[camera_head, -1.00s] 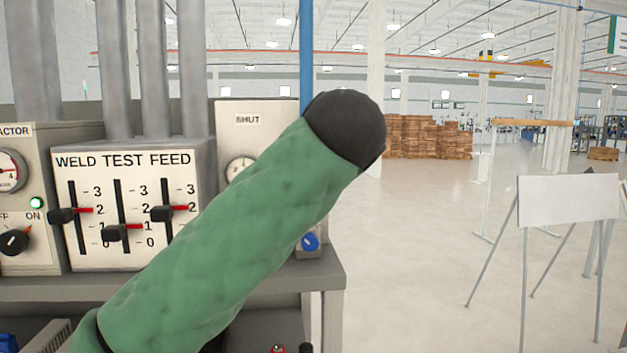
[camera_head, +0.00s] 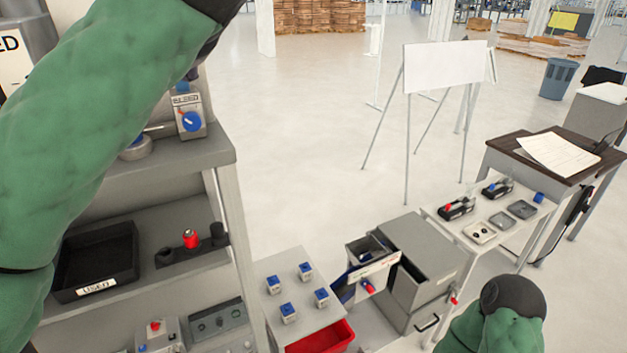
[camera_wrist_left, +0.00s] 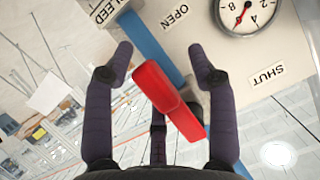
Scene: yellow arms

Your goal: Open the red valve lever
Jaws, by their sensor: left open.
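The red valve lever (camera_wrist_left: 165,92) shows in the left wrist view, in front of a blue pipe (camera_wrist_left: 150,42). It slants from upper left to lower right. My left gripper (camera_wrist_left: 161,47) is open, with one dark finger on each side of the lever. I cannot tell whether the right finger touches the lever's lower end. The pale panel (camera_wrist_left: 240,60) behind carries the words BLEED, OPEN and SHUT. In the head view my left arm crosses the left side, and its gripper and the lever are out of sight. My right gripper is not in view.
A round gauge (camera_wrist_left: 246,8) sits on the panel beside the right finger. In the head view, a grey shelf (camera_head: 205,150) holds a black tray (camera_head: 95,262). A drawer cabinet (camera_head: 420,255) and side table (camera_head: 455,225) stand right of it.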

